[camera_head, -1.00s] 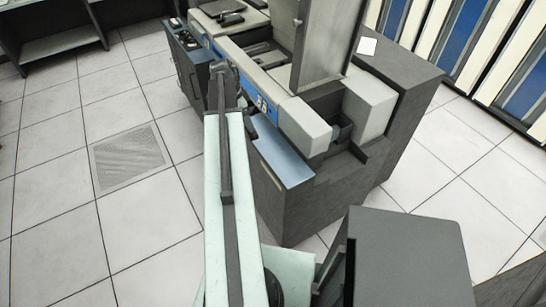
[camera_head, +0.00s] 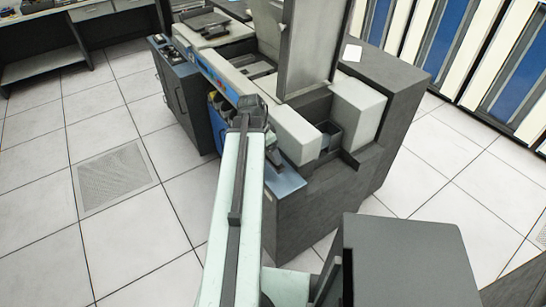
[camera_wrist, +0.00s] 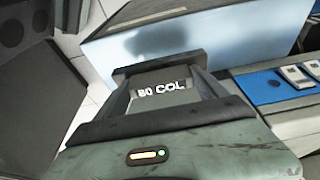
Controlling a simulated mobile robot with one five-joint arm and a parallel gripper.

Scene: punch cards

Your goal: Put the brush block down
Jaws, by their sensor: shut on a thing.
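The brush block (camera_wrist: 165,88) is a dark grey piece marked "80 COL" in white in the wrist view. My gripper (camera_wrist: 160,70) is shut on it, with a dark finger on each side. A light blue shelf (camera_wrist: 225,35) lies just past the fingertips, with a dark blurred patch on it like a shadow or reflection. I cannot tell whether the block touches it. In the head view the shelf (camera_head: 286,184) juts from the front of the grey machine, partly behind my arm. The block is not clear in that view.
The machine's blue control strip (camera_head: 215,77) runs left of the shelf; its keys (camera_wrist: 300,75) show at the wrist view's right. A tall grey panel (camera_head: 308,45) rises behind. A dark grey box (camera_head: 405,260) stands at front right. The tiled floor (camera_head: 130,240) at left is clear.

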